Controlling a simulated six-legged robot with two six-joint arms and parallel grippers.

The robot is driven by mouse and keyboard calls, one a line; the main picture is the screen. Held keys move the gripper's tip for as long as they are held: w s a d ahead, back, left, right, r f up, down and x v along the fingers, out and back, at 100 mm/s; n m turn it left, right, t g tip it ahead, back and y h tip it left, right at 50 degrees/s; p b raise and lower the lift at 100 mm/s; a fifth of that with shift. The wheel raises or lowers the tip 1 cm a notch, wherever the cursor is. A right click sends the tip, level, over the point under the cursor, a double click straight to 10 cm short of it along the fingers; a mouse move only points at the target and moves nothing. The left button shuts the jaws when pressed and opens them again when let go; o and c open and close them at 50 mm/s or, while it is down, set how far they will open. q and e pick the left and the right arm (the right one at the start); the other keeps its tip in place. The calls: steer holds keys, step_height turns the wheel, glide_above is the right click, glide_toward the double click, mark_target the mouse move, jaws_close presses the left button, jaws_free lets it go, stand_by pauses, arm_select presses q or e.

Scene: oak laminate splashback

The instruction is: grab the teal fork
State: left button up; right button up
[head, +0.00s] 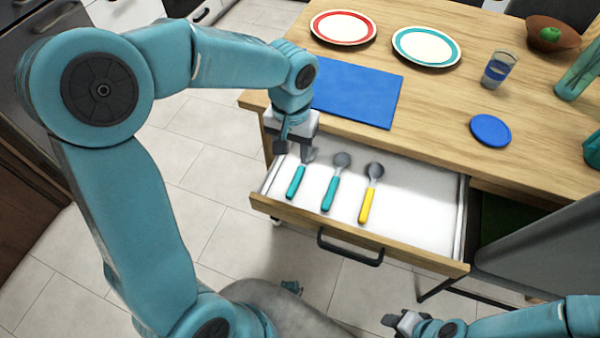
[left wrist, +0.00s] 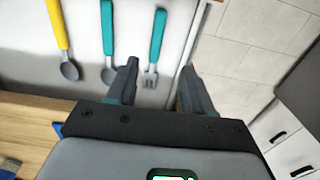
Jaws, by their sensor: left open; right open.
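The teal fork (head: 296,183) lies in the open drawer, leftmost of three utensils, its grey tines toward the counter. In the left wrist view the fork (left wrist: 156,40) shows its tines between my finger tips, nearer the left finger. My left gripper (head: 294,149) is open and empty over the drawer's left back part, by the fork's head; its fingers (left wrist: 160,66) also show in the left wrist view. I cannot tell its exact height above the fork. My right gripper (head: 398,321) is open at the bottom of the head view, away from the drawer.
A teal-handled spoon (head: 331,192) and a yellow-handled spoon (head: 366,203) lie right of the fork. The drawer's front (head: 300,220) and side walls surround them; its right part is bare. On the counter above are a blue mat (head: 358,92), plates and a blue coaster (head: 490,130).

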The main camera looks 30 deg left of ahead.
arm_select(q)
steer(key=b, duration=0.1)
glide_above(295, 181)
step_height(295, 181, down, 6)
steer(key=shift+s+a, duration=0.1)
steer(key=shift+a, duration=0.05)
steer(key=f+b, duration=0.1)
steer(key=f, duration=0.4)
steer(key=shift+d+f, duration=0.2)
jaws_close()
